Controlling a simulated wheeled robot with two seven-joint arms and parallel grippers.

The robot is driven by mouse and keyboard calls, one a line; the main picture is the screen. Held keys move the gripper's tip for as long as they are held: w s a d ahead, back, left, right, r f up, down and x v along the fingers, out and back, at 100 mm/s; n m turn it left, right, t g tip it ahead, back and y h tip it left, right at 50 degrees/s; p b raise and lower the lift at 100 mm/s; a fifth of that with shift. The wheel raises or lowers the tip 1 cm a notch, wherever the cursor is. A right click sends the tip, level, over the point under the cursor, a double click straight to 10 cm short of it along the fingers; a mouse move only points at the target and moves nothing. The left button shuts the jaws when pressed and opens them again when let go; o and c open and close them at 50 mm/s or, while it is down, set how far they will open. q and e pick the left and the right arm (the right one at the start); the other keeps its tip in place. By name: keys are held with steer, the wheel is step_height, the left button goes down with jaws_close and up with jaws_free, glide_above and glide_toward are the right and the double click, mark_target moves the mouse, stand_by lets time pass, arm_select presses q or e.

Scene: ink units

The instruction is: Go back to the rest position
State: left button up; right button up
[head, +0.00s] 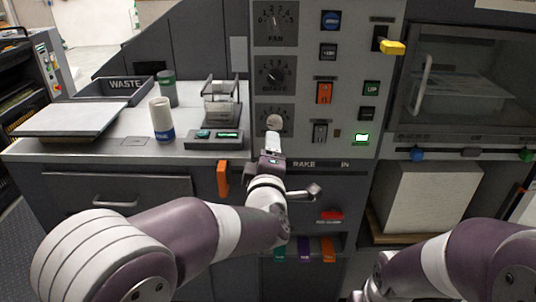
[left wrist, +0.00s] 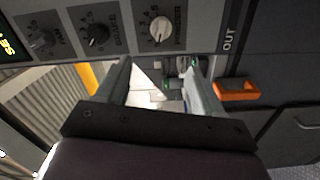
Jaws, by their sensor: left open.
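My left arm reaches in from the left in the head view. Its gripper (head: 272,143) is raised in front of the control panel, just below the lowest round knob (head: 274,122). In the left wrist view the two fingers of my left gripper (left wrist: 160,85) stand apart, with nothing held between them. In the head view I cannot tell whether the fingertips touch the panel. My right arm (head: 445,262) shows at the lower right, and its gripper is not in view.
The panel (head: 345,75) carries knobs, switches and a lit green button (head: 362,138). An orange handle (head: 223,178) sticks out left of my left gripper. A white cup (head: 161,119) and a tray (head: 70,120) stand on the left counter. A paper stack (head: 432,200) is at right.

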arm_select(q)
steer(key=s+d+f+m+g+h, duration=0.4)
steer(key=f+m+g, duration=0.1)
steer(key=f+m, duration=0.35)
steer(key=s+a+f+m+g+y, duration=0.2)
steer(key=s+a+f+m+g, duration=0.55)
steer(key=s+a+f, duration=0.4)
steer(key=s+a+f+g+y, duration=0.2)
steer(key=s+a+g, duration=0.2)
steer(key=s+a, duration=0.55)
step_height(320, 180, up, 18)
steer(key=p, duration=1.8)
steer(key=shift+s+r+n, duration=0.2)
steer(key=shift+n, duration=0.1)
steer(key=shift+c, duration=0.3)
